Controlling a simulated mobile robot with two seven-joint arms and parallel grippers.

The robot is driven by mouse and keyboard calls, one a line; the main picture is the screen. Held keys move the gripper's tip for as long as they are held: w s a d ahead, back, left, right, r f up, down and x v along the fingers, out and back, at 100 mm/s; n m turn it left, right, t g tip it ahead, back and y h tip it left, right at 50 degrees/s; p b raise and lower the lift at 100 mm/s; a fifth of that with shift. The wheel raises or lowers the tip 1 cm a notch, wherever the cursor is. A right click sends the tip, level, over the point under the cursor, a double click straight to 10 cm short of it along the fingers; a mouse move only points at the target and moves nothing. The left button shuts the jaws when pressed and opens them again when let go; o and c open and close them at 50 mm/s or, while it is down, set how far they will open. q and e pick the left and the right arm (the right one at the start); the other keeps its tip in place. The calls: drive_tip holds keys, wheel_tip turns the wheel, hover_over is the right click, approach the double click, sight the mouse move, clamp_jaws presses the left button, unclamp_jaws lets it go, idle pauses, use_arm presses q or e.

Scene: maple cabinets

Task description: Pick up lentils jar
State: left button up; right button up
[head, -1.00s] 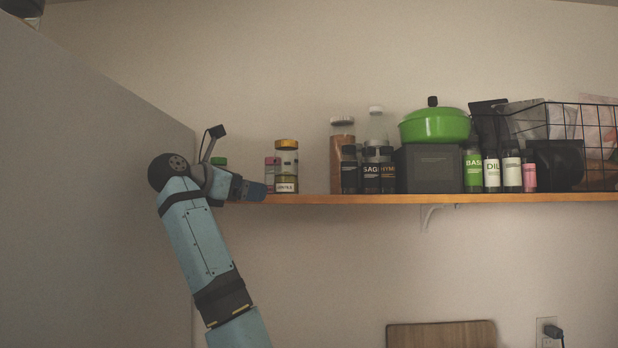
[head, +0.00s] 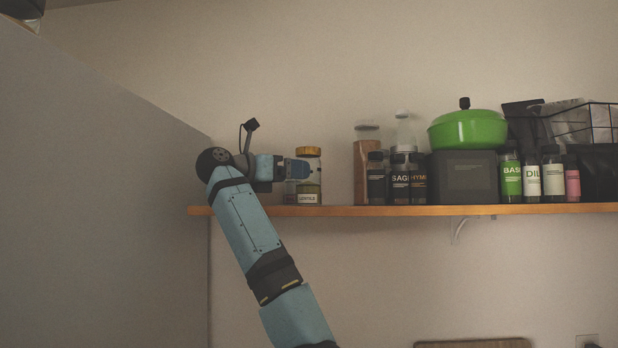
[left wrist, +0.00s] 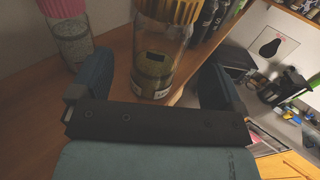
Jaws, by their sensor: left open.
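The lentils jar (head: 309,193) stands upright on the wooden shelf, a clear jar with a yellow-gold lid and a white label reading LENTILS. My left gripper (head: 297,170) is at the jar's left side in the head view, hiding part of its middle. In the left wrist view, the jar (left wrist: 158,58) stands between the two open fingers of my left gripper (left wrist: 155,85), with its ridged yellow lid at the top edge. The fingers are apart; I cannot tell whether either touches the glass. My right gripper is not in view.
A pink-lidded jar (left wrist: 72,35) stands close beside the left finger. On the shelf (head: 400,211), a tall brown-filled jar (head: 361,170), spice bottles (head: 400,181) and a green pot (head: 467,131) stand to the right. A grey panel (head: 100,180) rises at left.

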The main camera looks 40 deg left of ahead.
use_arm(q)
drive_tip(key=shift+w+d+r+p, duration=0.15)
drive_tip(key=shift+w+r+p, duration=0.1)
drive_tip(key=shift+w+p, duration=0.15)
drive_tip(key=shift+r+p+x, duration=0.25)
drive_tip(key=shift+p+x, duration=0.65)
drive_tip(key=shift+x, duration=0.35)
drive_tip(key=shift+w+d+f, duration=0.1)
drive_tip(key=shift+w+f, duration=0.05)
drive_tip(key=shift+w, duration=0.35)
drive_tip(key=shift+w+d+f, duration=0.1)
drive_tip(key=shift+w, duration=0.45)
drive_tip(key=shift+w+f, duration=0.1)
drive_tip(key=shift+a, duration=0.1)
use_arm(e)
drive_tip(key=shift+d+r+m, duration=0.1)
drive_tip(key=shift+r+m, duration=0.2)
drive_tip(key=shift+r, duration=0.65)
use_arm(q)
drive_tip(key=c, duration=1.1)
drive_tip(key=shift+c, duration=0.3)
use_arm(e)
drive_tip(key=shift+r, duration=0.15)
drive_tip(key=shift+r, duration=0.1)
